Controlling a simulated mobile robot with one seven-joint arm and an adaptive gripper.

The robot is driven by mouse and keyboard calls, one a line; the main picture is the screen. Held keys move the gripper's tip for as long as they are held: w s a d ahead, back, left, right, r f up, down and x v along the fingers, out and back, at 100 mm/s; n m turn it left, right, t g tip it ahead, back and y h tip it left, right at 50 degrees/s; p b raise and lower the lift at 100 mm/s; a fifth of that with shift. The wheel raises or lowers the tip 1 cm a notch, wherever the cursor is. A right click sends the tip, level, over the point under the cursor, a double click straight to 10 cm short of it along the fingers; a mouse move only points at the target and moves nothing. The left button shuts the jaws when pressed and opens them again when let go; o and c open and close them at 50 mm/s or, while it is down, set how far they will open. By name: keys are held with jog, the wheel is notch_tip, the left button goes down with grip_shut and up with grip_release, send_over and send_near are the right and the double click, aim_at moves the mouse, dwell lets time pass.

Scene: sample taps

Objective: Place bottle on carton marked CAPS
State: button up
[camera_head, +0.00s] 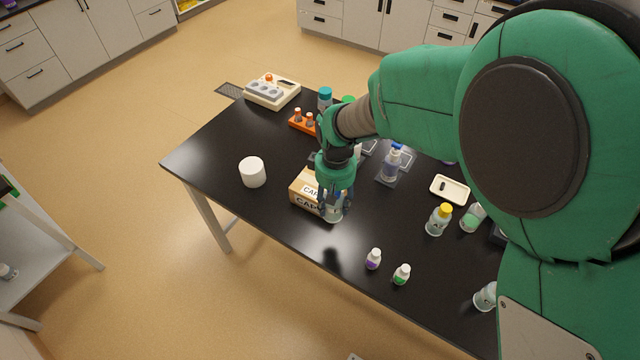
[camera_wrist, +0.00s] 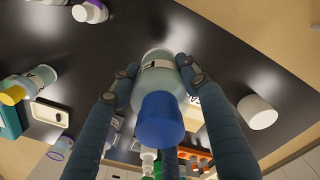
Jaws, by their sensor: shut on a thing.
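My gripper (camera_head: 338,192) is shut on a clear, pale bottle (camera_head: 333,212) with a white label. In the wrist view the bottle (camera_wrist: 157,75) sits between the fingers, its blue cap (camera_wrist: 160,120) toward the camera. The cardboard carton (camera_head: 304,191) marked CAPS stands on the black table, just left of the held bottle and partly hidden by my gripper. In the wrist view the carton (camera_wrist: 193,112) is mostly hidden behind the bottle and right finger. A dark patch on the table lies apart from the bottle's base; I cannot tell its exact height or whether it touches the carton.
A white cylinder (camera_head: 252,172) stands left of the carton. An orange rack (camera_head: 303,123) is behind it. Another blue-capped bottle (camera_head: 392,163), a yellow-capped bottle (camera_head: 438,220) and a pale tray (camera_head: 449,190) are to the right. Two small white-capped bottles (camera_head: 373,259) (camera_head: 401,275) stand near the front edge.

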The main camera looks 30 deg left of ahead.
jog(key=w+a+f, duration=0.1)
jog(key=w+a, duration=1)
jog(key=shift+a+f, duration=0.2)
jog(key=shift+a, duration=0.1)
jog(key=shift+f, duration=0.1)
dwell(0.3)
jog(key=shift+f, duration=1.65)
jog(key=shift+f+b, duration=0.2)
jog(key=shift+b, duration=0.1)
jog(key=o, duration=1.4)
jog(key=shift+c, duration=0.2)
jog(key=shift+r, duration=0.15)
